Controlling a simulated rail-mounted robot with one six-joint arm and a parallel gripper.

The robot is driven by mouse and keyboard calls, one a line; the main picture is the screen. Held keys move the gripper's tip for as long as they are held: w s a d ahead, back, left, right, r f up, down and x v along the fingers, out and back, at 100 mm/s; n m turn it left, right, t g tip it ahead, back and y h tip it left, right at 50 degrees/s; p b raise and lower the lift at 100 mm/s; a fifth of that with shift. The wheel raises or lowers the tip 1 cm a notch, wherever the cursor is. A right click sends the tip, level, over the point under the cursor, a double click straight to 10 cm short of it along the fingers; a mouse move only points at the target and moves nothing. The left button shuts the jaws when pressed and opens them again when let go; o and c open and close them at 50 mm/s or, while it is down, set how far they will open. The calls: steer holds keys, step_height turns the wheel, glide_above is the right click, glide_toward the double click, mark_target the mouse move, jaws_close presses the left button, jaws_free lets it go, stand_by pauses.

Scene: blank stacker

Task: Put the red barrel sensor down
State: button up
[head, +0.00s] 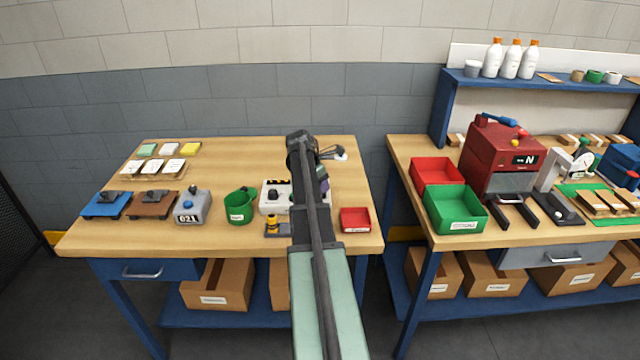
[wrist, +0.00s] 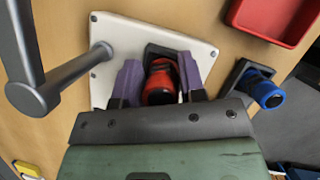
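The red barrel sensor (wrist: 160,84) shows in the wrist view, a red barrel on a dark block, between the two purple fingers of my gripper (wrist: 158,82). The fingers sit against both its sides. It is over a white plate of the fixture (wrist: 105,32); whether its underside touches the plate cannot be told. In the head view my gripper (head: 322,178) is at the right end of the white fixture (head: 270,188), and my arm hides the red sensor. A blue barrel sensor (wrist: 264,90) stands beside the plate in the wrist view.
A yellow barrel sensor (head: 272,226) stands in front of the fixture. A red tray (head: 355,220) is to the right, a green bin (head: 238,207) to the left. A grey post with an arm (wrist: 38,98) rises close to my gripper.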

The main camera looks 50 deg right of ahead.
steer(key=p+v, duration=1.2)
steer(key=v, duration=0.1)
steer(key=shift+s+d, duration=0.1)
steer(key=shift+f, duration=0.15)
steer(key=w+a+f+m+t+y, duration=0.1)
steer(key=a+m, duration=0.2)
steer(key=a, duration=1.3)
steer(key=w+a+m+t+y, duration=0.1)
steer(key=w+a+m, duration=0.15)
steer(key=a, duration=1.35)
steer(key=s+a+m, duration=0.2)
steer(key=s+a, duration=0.1)
steer(key=a, duration=0.3)
steer(key=s+a+m+y, duration=0.1)
steer(key=s+a+m, duration=0.1)
steer(key=a, duration=0.5)
steer(key=s+a+m+y, duration=0.1)
steer(key=s+a+m, duration=0.2)
steer(key=a, duration=0.4)
steer(key=shift+s+a+f, duration=0.15)
steer(key=shift+s+a, duration=0.1)
steer(key=shift+s, duration=0.15)
step_height(320, 180, down, 2)
steer(key=shift+f+b, duration=0.1)
steer(key=shift+b, duration=1.05)
